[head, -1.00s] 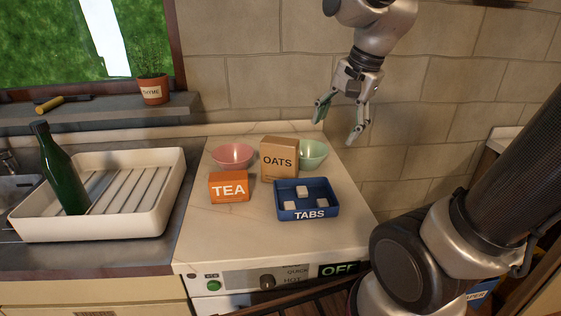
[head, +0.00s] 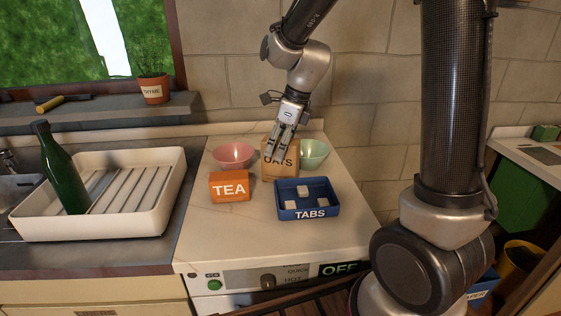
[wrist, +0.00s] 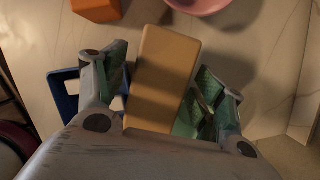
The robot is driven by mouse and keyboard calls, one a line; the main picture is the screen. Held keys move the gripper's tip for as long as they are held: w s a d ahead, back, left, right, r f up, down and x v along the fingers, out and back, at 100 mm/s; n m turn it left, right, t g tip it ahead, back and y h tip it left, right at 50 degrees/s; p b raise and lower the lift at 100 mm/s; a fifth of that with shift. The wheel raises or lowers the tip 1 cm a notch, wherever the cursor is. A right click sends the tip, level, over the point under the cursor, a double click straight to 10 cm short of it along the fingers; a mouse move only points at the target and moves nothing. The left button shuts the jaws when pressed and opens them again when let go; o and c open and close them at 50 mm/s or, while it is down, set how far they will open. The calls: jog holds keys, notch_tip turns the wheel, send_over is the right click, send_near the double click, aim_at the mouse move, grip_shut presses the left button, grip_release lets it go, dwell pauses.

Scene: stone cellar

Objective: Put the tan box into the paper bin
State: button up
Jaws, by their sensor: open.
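The tan box (head: 280,171), labelled OATS, stands upright on the pale worktop between the pink and green bowls. Its top also shows in the wrist view (wrist: 162,75). My gripper (head: 280,149) is open above and around the box's upper part. In the wrist view the green-padded fingers (wrist: 160,97) lie on either side of the box, with some gap visible. The paper bin (head: 482,287) is a blue container low at the right, with part of its PAPER label showing; my arm hides much of it.
A blue TABS tray (head: 309,214) with white cubes is in front of the box. An orange TEA box (head: 229,188), a pink bowl (head: 233,155) and a green bowl (head: 316,152) stand close by. A white drainer with a green bottle (head: 62,167) is at left. A yellow bin (head: 515,262) is at right.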

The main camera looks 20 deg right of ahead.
jog(key=shift+x, duration=1.9)
jog(key=shift+s+f, duration=0.15)
jog(key=shift+f, duration=0.15)
jog(key=c, duration=1.1)
jog(key=shift+r, duration=0.15)
